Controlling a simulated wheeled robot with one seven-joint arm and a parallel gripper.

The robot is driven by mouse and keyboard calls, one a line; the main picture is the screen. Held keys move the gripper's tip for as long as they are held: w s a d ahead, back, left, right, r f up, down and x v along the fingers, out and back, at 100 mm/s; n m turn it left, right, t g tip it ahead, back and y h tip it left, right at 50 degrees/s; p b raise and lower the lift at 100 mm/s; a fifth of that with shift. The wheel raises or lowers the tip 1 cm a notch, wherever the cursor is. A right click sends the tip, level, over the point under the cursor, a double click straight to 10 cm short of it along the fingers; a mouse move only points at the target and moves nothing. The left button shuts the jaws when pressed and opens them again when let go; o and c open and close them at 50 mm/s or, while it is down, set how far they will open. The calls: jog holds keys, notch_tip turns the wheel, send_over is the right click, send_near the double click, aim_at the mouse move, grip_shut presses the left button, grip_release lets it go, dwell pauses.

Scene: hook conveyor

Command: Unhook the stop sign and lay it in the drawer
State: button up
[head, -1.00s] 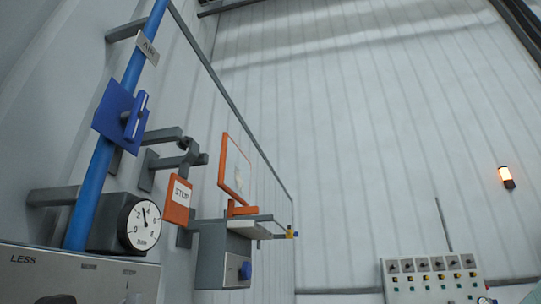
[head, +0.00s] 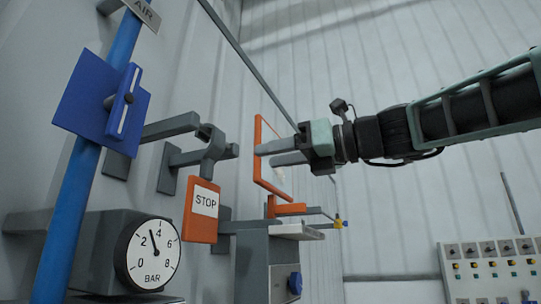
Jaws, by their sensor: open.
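The stop sign (head: 201,228) is an orange tag with a white STOP label. It hangs upright below a grey hook (head: 213,148) on the wall bracket. My gripper (head: 268,154) reaches in from the right, with its two grey fingers apart and nothing between them. In the picture it is right of and above the sign, apart from it, and its fingertips overlap the orange frame (head: 258,150); I cannot tell whether they touch the frame. No drawer can be made out for certain.
A blue pipe (head: 65,220) with a blue plate (head: 85,95) and a pressure gauge (head: 150,253) stand left of the sign. A grey box (head: 252,262) with a blue knob (head: 295,283) is below right. A switch panel (head: 490,275) stands at lower right.

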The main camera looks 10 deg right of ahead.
jog(key=p, duration=0.7)
send_near(201, 161)
jog(key=x, duration=0.9)
jog(key=shift+w+d+f, duration=0.15)
jog(key=shift+w+f, duration=0.05)
jog(key=shift+w, duration=0.35)
jog(key=shift+p+x, duration=0.3)
jog(key=shift+x, duration=0.45)
jog(key=shift+f, duration=0.15)
grip_shut()
jog(key=shift+r, duration=0.25)
jog(key=shift+r+p, duration=0.35)
jog(key=shift+p, duration=0.3)
